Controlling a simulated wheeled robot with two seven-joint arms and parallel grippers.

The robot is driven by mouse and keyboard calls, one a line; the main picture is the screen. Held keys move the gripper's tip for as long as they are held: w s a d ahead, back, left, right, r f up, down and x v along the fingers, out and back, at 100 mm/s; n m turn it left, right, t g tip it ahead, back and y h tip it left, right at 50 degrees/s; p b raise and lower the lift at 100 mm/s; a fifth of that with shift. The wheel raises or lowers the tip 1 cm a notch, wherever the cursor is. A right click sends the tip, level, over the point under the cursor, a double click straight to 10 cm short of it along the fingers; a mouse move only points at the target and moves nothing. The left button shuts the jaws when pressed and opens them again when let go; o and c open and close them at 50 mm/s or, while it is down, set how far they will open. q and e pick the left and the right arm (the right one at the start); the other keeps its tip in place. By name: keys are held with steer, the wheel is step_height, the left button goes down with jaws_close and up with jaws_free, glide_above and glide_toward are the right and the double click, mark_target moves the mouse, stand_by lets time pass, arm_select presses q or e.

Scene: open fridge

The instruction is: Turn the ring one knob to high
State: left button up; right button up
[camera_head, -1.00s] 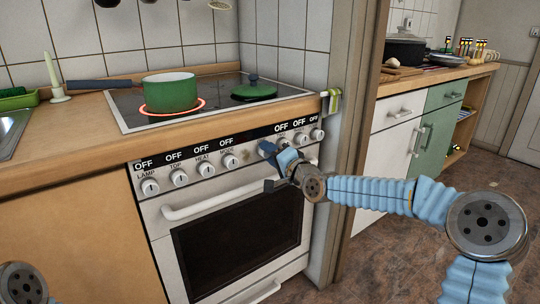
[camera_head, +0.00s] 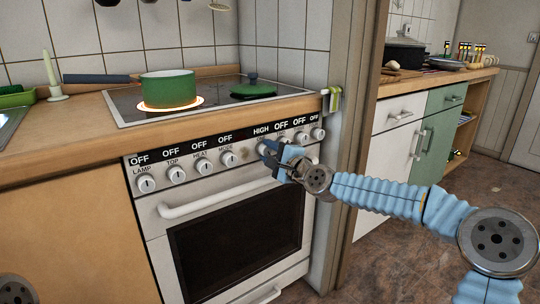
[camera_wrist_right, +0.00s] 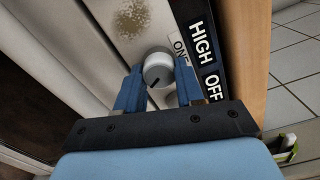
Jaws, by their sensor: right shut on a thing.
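The ring one knob (camera_wrist_right: 158,68) is a white dial with a dark mark, in the middle of the wrist view beside the label ONE. The display (camera_wrist_right: 202,42) by it reads HIGH, and it also reads HIGH in the head view (camera_head: 261,129). My right gripper (camera_wrist_right: 160,76) is shut on this knob, with one blue finger on each side. In the head view the right gripper (camera_head: 268,153) hides most of the knob. My left gripper is out of view.
Other knobs on the oven panel (camera_head: 236,173) read OFF, and several lie close to my right gripper. A green pot (camera_head: 170,85) stands on a glowing ring of the cooktop (camera_head: 125,99). A green lid (camera_head: 253,89) lies nearby. The oven handle (camera_head: 215,198) runs below the knobs.

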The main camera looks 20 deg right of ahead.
steer(key=shift+f, duration=0.1)
stand_by(0.3)
steer(key=o, duration=1)
steer(key=shift+o, duration=0.2)
steer(key=shift+s+d, duration=0.15)
steer(key=shift+s, duration=0.05)
steer(key=v, duration=1.3)
steer(key=shift+s, duration=0.2)
